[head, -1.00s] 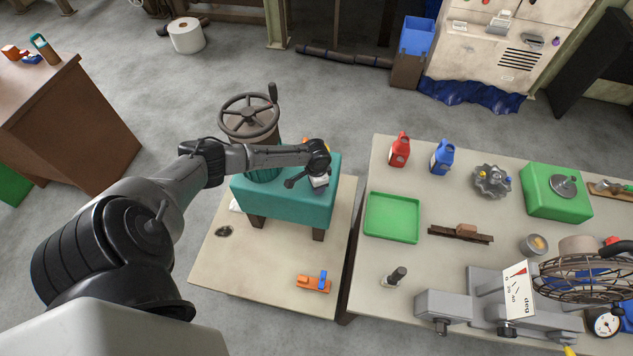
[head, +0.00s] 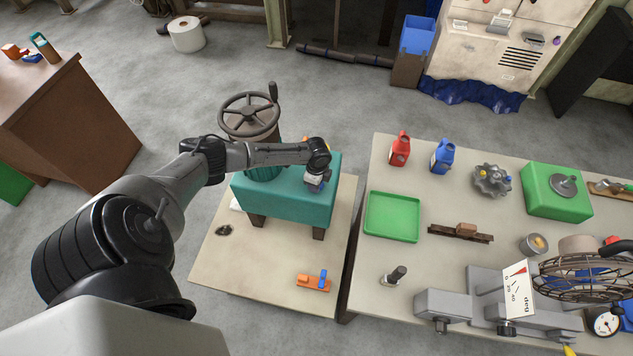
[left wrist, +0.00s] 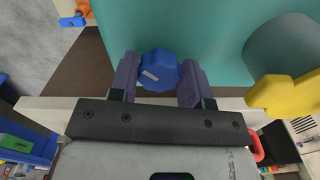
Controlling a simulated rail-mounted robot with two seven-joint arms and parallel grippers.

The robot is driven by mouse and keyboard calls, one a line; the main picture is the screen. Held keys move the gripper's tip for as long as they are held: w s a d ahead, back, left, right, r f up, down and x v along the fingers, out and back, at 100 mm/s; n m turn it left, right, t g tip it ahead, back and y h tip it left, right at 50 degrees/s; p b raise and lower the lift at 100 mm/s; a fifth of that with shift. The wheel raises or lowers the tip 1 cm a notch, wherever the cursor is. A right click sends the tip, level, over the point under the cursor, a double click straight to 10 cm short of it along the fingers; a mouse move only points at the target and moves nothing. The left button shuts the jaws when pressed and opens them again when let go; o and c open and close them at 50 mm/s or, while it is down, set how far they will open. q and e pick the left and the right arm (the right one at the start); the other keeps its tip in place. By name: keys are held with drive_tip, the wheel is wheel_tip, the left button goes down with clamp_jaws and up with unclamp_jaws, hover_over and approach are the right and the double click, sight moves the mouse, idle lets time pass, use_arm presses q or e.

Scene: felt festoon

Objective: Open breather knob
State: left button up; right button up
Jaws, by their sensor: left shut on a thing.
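The blue knob (left wrist: 158,66), with a pale mark on its face, sits against the teal housing (left wrist: 180,20) in the left wrist view. My left gripper (left wrist: 159,75) has one finger on each side of the knob and is shut on it. In the head view the left gripper (head: 314,184) is at the right part of the teal housing (head: 280,203), and the knob is mostly hidden there. A yellow part (left wrist: 285,95) is to the right of the knob in the left wrist view. My right gripper is not in view.
A dark handwheel (head: 249,114) rises behind the teal housing. An orange and blue piece (head: 314,282) lies on the small table (head: 260,285). The larger table to the right carries a green tray (head: 391,217), red and blue bottles and other parts.

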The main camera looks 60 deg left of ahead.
use_arm(q)
drive_tip(key=shift+m, duration=0.3)
idle(0.4)
drive_tip(key=o, duration=0.9)
drive_tip(key=shift+r, duration=0.1)
drive_tip(key=shift+r, duration=6.85)
